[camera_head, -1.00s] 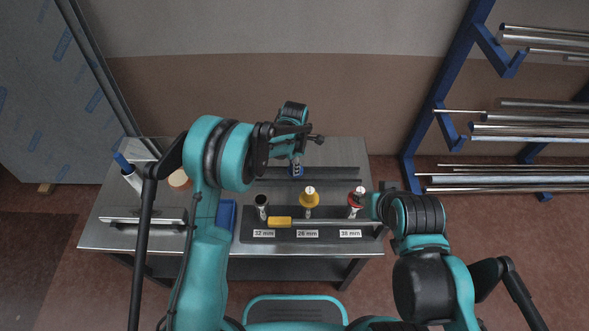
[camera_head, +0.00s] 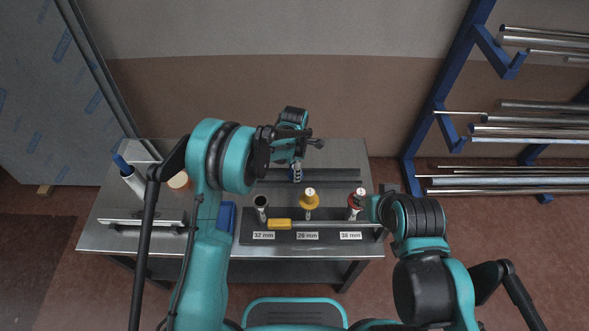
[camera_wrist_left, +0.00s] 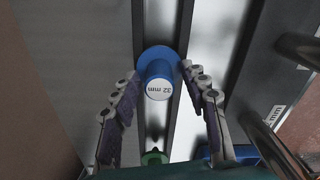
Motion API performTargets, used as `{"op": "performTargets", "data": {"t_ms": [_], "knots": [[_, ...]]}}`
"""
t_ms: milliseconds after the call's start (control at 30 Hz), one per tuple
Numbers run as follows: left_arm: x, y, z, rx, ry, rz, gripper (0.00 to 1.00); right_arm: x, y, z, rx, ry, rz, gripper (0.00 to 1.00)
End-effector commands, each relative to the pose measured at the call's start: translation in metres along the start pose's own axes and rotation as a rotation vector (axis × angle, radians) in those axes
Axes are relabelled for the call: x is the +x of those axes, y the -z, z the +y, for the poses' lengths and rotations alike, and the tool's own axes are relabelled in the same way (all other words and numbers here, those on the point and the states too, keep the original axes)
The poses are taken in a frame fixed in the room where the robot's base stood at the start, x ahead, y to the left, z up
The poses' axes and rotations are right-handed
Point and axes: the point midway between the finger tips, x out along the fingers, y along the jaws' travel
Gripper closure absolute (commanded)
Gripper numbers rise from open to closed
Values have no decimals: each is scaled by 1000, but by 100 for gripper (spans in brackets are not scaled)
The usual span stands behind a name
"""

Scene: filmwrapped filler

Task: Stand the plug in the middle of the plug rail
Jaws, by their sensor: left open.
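The blue plug (camera_wrist_left: 160,75), its end marked "32 mm", is in the plug rail (camera_wrist_left: 184,105), a channel between two dark strips. It looks roughly upright, seen from above. My left gripper (camera_wrist_left: 160,68) is open, one finger on each side of the plug; I cannot tell whether they touch it. In the head view the plug (camera_head: 297,177) shows below my left gripper (camera_head: 297,164), on the rail (camera_head: 335,180) at the back of the table. My right gripper (camera_head: 374,207) is beside a red-topped plug (camera_head: 356,196); its fingers are unclear.
A rack (camera_head: 330,237) labelled 32, 26 and 38 mm stands in front, with a yellow-topped piece (camera_head: 309,200) and a yellow-handled rod (camera_head: 281,225). A green piece (camera_wrist_left: 154,157) is in the channel. A blue-capped bottle (camera_head: 131,177) stands left.

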Motion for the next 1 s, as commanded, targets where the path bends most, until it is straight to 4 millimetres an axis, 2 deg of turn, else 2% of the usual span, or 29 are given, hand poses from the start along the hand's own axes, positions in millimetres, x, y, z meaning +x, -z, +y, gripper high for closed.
{"op": "performTargets", "data": {"t_ms": [300,500,633,867,967,1000], "knots": [[-70,0,0,0,0,0,55,-20,14,0,0,0,0,60],[-106,0,0,0,0,0,55,-28,20,0,0,0,0,60],[-117,0,0,0,0,0,55,-30,22,0,0,0,0,60],[-124,2,0,11,-3,-2,55,-30,22,0,0,0,0,60],[-140,12,-4,76,-23,-13,55,-30,22,0,0,0,0,60],[-152,20,-6,123,-39,-20,55,-30,22,0,0,0,0,60]]}}
